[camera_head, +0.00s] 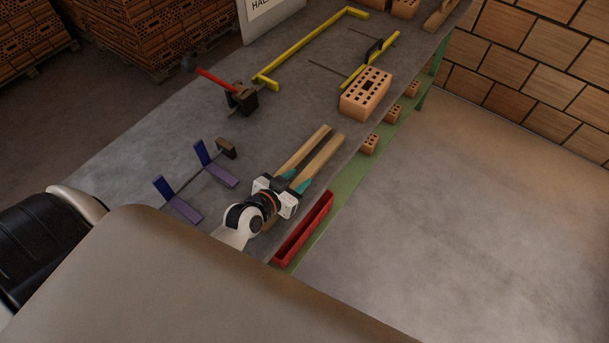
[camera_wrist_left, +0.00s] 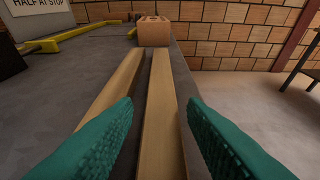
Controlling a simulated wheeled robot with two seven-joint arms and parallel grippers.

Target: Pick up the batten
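Two pale wooden battens lie side by side on the grey table, pointing away from me. The right batten (camera_head: 324,160) runs between my open fingers in the left wrist view (camera_wrist_left: 160,115), with space on both sides. The left batten (camera_head: 302,150) lies just beside it, and its near part is hidden behind the left finger in the left wrist view (camera_wrist_left: 118,85). My left gripper (camera_head: 297,182) is open, with teal finger pads, at the near ends of the battens. I cannot tell whether it touches them. My right gripper is not in view.
A red tray (camera_head: 305,228) sits on the green ledge right of my gripper. A perforated brick (camera_head: 365,97) stands beyond the battens. Purple brackets (camera_head: 180,200), a red-handled tool (camera_head: 238,95) and yellow bars (camera_head: 310,45) lie on the table. Bare floor is at right.

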